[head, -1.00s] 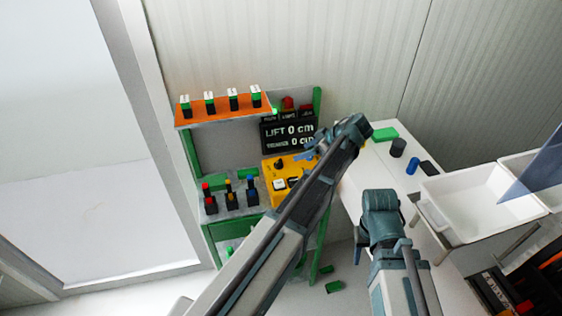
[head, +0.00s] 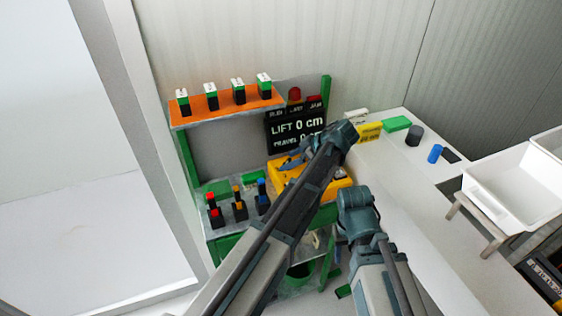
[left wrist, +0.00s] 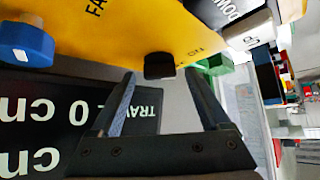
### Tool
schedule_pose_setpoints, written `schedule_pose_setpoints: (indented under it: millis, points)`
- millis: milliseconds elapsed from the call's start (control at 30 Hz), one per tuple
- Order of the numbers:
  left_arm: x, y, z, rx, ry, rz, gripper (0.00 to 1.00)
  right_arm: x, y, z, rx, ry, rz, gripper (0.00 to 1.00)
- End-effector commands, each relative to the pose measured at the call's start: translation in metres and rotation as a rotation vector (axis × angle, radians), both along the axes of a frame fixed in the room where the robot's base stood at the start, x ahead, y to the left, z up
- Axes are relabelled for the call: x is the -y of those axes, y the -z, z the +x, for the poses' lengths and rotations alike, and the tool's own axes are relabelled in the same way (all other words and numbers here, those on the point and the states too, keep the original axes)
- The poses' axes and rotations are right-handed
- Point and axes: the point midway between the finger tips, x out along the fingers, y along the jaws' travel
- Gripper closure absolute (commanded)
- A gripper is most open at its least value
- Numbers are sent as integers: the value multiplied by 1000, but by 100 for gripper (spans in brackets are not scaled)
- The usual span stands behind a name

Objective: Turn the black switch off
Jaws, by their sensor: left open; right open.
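The yellow control box (head: 337,188) stands on the green-framed bench, partly hidden by my left arm in the head view. The black switch (left wrist: 160,66) sits on its yellow face (left wrist: 120,30) in the left wrist view, where the panel appears upside down. The lettering ON is printed to the right of the switch. My left gripper (left wrist: 160,76) is open, its two fingers on either side of the switch in that view; I cannot tell whether they touch it. In the head view my left gripper (head: 292,163) is over the box. My right gripper is not in view.
A blue knob (left wrist: 26,45) and a white button (left wrist: 252,36) are on the panel. A black display (head: 285,128) reads LIFT 0 cm behind the box. Several coloured switches (head: 239,208) stand left on the bench. An orange shelf (head: 225,108) is above. A white table (head: 410,185) is right.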

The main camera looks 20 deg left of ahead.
Motion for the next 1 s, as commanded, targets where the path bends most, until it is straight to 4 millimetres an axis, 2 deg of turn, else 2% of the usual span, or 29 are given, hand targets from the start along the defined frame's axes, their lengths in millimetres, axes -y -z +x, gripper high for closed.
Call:
schedule_pose_setpoints:
  millis: [267,700,733,1000]
  points:
    - [1,1,0,0,0,0,20,0,1,0,0,0,0,50]
    - [1,1,0,0,0,0,97,0,1,0,0,0,0,50]
    - [1,1,0,0,0,0,100,0,1,0,0,0,0,50]
    - [0,1,-2,0,34,0,100,0,1,0,0,0,0,50]
